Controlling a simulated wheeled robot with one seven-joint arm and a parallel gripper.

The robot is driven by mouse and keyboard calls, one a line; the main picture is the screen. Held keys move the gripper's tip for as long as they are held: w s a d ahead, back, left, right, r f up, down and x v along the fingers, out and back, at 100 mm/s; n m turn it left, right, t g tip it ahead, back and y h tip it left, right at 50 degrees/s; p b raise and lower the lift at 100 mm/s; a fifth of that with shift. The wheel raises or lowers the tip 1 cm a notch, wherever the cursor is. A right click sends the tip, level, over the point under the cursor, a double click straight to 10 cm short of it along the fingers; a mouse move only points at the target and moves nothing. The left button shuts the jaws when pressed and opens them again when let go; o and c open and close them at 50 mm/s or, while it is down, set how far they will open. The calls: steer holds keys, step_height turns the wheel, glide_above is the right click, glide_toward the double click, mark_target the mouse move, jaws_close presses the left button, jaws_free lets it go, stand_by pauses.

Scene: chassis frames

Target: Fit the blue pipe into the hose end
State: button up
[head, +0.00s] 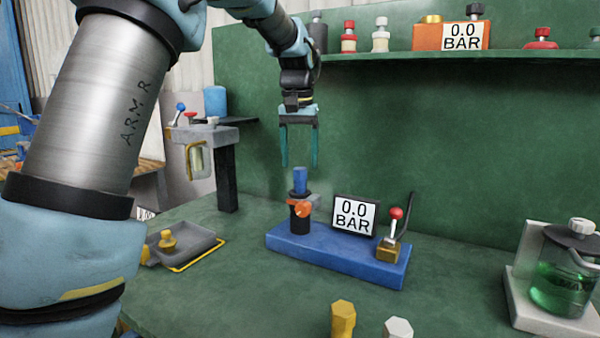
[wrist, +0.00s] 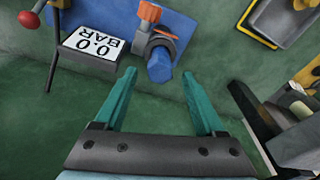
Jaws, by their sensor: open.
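A short blue pipe (head: 300,181) stands upright in a black fitting (head: 299,217) with an orange handle (head: 299,208), on a blue base (head: 310,254). I take this black fitting for the hose end, but cannot be sure. In the wrist view the blue pipe (wrist: 159,66) shows just beyond my fingertips, with the orange handle (wrist: 150,12) behind it. My gripper (head: 299,164) points down above the pipe, open and empty. Its teal fingers (wrist: 159,75) are on either side of the pipe's line, and no contact shows.
A 0.0 BAR gauge (head: 354,215) and a red-knobbed lever (head: 395,222) stand on the base to the right. A grey tray (head: 203,240) lies left, a green liquid jar (head: 562,280) right. A shelf (head: 430,54) runs behind.

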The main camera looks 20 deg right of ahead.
step_height(320, 180, up, 8)
steer(key=a+f+n, duration=0.3)
steer(key=a+f, duration=1.1)
steer(key=a, duration=0.4)
steer(key=s+a+f+n, duration=0.1)
steer(key=s+a+f, duration=0.3)
steer(key=a, duration=0.1)
steer(key=s+a+f+n, duration=0.1)
steer(key=s+a+f, duration=0.3)
steer(key=s+a, duration=0.1)
steer(key=s+a+f, duration=0.4)
steer(key=a, duration=0.1)
steer(key=shift+s+a+f+n+y, duration=0.15)
steer(key=shift+a+n+y, duration=0.15)
steer(key=shift+n, duration=0.1)
step_height(320, 180, up, 2)
steer(key=shift+p, duration=0.95)
steer(key=shift+f, duration=0.2)
